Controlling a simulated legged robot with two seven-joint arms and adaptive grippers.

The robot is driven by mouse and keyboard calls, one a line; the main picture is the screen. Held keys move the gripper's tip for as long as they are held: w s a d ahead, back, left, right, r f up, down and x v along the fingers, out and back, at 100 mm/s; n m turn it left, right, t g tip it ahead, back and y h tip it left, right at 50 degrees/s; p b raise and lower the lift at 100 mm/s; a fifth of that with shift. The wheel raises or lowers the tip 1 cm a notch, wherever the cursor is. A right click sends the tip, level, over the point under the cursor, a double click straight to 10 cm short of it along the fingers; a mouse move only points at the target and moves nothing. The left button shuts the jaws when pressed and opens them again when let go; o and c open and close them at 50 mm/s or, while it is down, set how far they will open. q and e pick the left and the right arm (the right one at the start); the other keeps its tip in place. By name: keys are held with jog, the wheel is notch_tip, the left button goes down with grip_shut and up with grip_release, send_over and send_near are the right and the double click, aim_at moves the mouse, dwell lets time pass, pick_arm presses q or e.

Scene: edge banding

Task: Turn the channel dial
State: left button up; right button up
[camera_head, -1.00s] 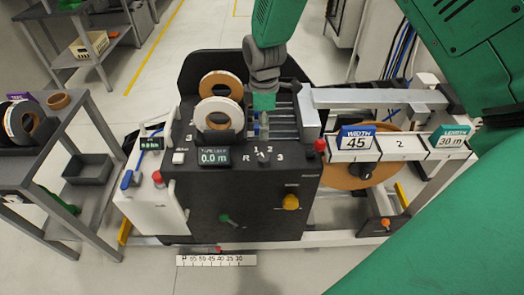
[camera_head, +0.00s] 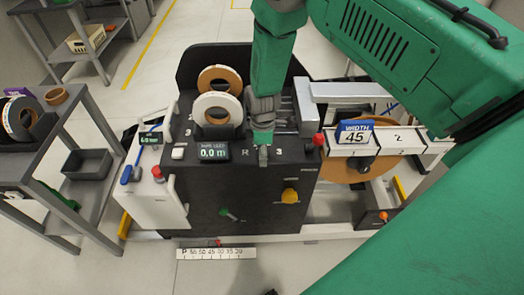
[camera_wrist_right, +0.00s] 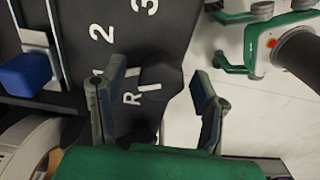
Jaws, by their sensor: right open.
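The channel dial (camera_wrist_right: 165,80) is a dark knob with a white mark, on the machine's black top panel beside the printed R, 1, 2 and 3. In the right wrist view my right gripper (camera_wrist_right: 157,75) is open, with one finger on each side of the dial and a gap showing beside each. The dial's white mark lies close to the R; I cannot tell exactly which label it points at. In the head view my right gripper (camera_head: 263,157) comes down over the dial and hides it, along with labels 1 and 2. My left gripper is not in view.
A display reading 0.0 m (camera_head: 214,151) and a white tape roll (camera_head: 217,108) are left of my gripper. A yellow knob (camera_head: 290,196) and a green lever (camera_head: 228,213) are on the front face.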

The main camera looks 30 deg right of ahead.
jog(key=c, duration=1.1)
jog(key=shift+c, duration=0.2)
jog(key=m, duration=0.4)
jog(key=shift+w+r+m+b, duration=0.1)
jog(key=shift+m+b, duration=0.2)
jog(key=shift+b, duration=0.05)
jog(key=m, duration=0.4)
jog(key=shift+m, duration=0.3)
jog(key=m, duration=0.4)
jog(key=shift+m, duration=0.3)
jog(key=shift+w+m+b, duration=0.1)
jog(key=shift+m+b, duration=0.2)
jog(key=shift+m, duration=1.7)
